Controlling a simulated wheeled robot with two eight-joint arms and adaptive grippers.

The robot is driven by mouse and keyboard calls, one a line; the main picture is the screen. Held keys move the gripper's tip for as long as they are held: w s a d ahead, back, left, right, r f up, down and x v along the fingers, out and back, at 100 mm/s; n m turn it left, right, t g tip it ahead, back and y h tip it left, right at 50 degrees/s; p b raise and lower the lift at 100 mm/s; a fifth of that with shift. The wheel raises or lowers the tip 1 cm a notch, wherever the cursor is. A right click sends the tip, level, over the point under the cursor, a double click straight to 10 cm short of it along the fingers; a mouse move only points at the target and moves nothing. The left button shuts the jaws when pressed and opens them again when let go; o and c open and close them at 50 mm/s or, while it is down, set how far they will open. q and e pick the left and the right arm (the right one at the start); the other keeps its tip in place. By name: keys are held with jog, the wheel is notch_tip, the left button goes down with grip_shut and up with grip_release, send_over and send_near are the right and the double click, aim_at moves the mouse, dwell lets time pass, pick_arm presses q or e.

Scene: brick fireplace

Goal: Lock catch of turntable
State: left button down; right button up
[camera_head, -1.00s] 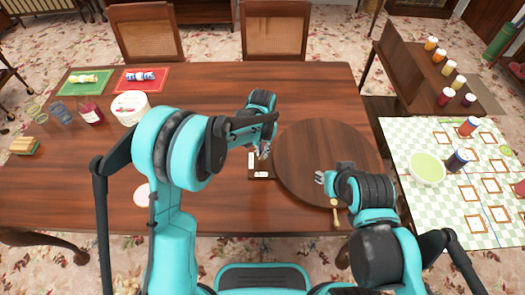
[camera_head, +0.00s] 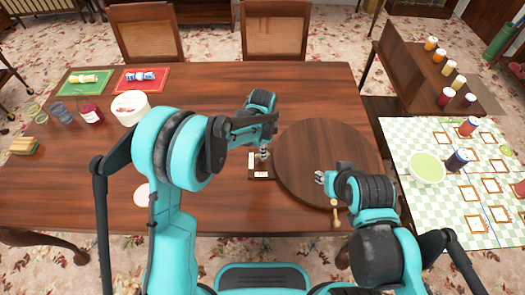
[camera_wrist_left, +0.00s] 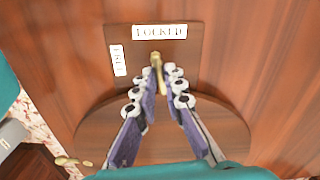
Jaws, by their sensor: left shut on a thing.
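The round wooden turntable (camera_head: 318,145) lies on the table; its edge also shows in the left wrist view (camera_wrist_left: 210,128). The catch plate (camera_wrist_left: 188,60) beside it bears a LOCKED label (camera_wrist_left: 159,31) and a FREE label (camera_wrist_left: 118,60) at its left. A small brass catch lever (camera_wrist_left: 157,63) rises from the plate. My left gripper (camera_head: 264,152) is over the plate, its fingers (camera_wrist_left: 156,84) shut around the lever, hiding its lower part. My right gripper (camera_head: 320,177) is above the turntable's near part; whether its fingers are open is too small to tell.
A brass handle (camera_head: 336,214) sits at the turntable's near edge. A white tub (camera_head: 131,108) and glasses stand on the left of the table. A side table with a checked cloth (camera_head: 398,135) and a bowl (camera_head: 427,168) is at right. The table's far middle is clear.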

pick_arm(q)
jog(key=shift+m, duration=1.1)
jog(key=c, duration=1.6)
grip_release()
notch_tip(320, 180, up, 12)
